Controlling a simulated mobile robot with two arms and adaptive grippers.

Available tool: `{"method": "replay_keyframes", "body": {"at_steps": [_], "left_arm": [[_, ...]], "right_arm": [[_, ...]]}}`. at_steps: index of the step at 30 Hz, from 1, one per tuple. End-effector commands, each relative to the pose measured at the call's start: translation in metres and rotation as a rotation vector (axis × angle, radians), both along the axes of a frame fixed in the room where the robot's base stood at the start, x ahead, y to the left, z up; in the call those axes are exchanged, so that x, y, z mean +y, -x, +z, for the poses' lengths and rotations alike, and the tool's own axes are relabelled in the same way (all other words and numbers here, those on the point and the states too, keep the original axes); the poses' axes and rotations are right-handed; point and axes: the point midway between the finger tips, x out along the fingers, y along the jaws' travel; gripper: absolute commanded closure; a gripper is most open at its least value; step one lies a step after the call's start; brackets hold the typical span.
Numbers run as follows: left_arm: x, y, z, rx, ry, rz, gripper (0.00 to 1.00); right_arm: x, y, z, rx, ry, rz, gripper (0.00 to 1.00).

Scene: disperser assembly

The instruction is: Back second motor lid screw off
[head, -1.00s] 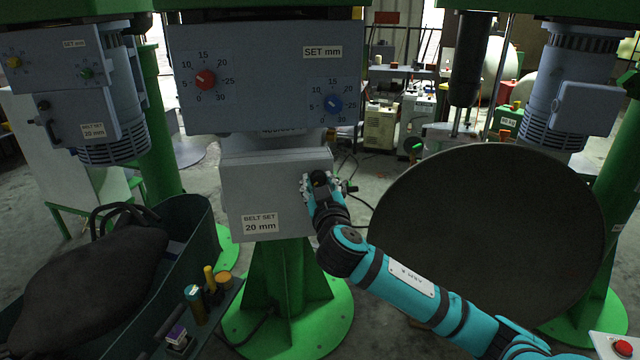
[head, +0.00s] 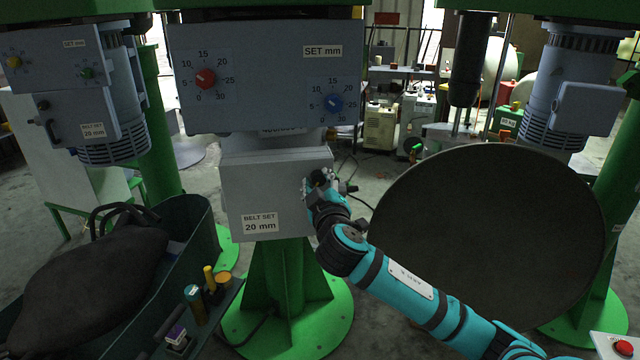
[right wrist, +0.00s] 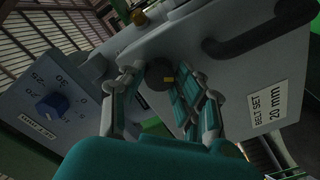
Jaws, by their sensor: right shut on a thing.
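The grey motor lid (head: 262,190) carries a "BELT SET 20 mm" label and sits under the grey dial box in the head view. In the right wrist view the lid (right wrist: 225,80) fills the middle right. In the head view my right gripper (head: 321,188) is at the lid's right edge and largely covers the screw. My left gripper is not in view.
A black handle (right wrist: 262,35) sticks out from the lid in the wrist view. A dial box (head: 262,75) hangs above. A large dark disc (head: 490,245) stands right of my arm. A green bin with a dark sack (head: 85,290) is at the lower left, beside several small tools.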

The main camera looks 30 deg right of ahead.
Motion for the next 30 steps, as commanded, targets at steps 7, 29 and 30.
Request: {"method": "replay_keyframes", "body": {"at_steps": [7,29,30], "left_arm": [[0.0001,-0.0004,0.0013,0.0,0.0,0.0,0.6],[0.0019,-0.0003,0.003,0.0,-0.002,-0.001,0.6],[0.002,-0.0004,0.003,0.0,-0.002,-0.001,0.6]], "right_arm": [[-0.0005,-0.0001,0.0004,0.097,0.213,-0.001,1.0],[-0.0008,-0.0002,0.0013,0.385,0.846,-0.002,1.0],[-0.0008,-0.0002,0.0012,0.401,0.88,-0.002,1.0]]}}
